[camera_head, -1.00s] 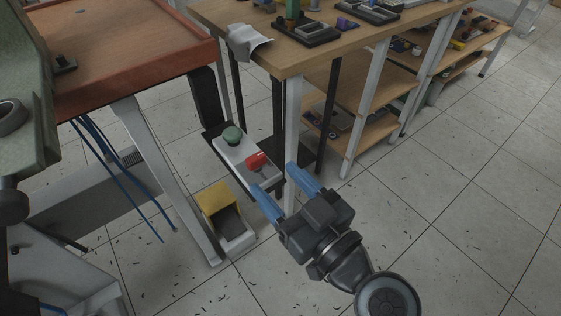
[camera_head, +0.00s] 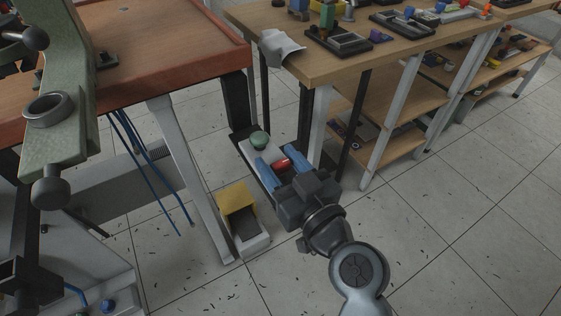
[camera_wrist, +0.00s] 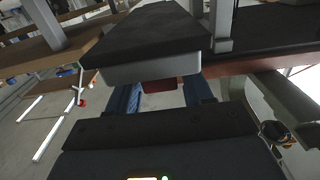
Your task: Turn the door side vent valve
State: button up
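A red valve knob (camera_head: 281,164) sits on a pale control box (camera_head: 255,151), to the right of a round green button (camera_head: 260,139). My gripper (camera_head: 279,159) has two blue fingers, spread apart, with the red knob between them. In the wrist view the red knob (camera_wrist: 159,86) shows between the fingers (camera_wrist: 160,97), under the edge of the grey box (camera_wrist: 150,67). A gap shows on the left of the knob; on the right the finger looks close, and contact cannot be told. The knob's far side is hidden.
A yellow-hooded foot pedal (camera_head: 237,199) stands on the floor left of my arm. A table leg (camera_head: 319,125) rises right beside the box. A red-brown machine table (camera_head: 190,62) and a wooden bench (camera_head: 330,69) overhang behind.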

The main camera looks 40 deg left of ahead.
jog(key=c, duration=0.7)
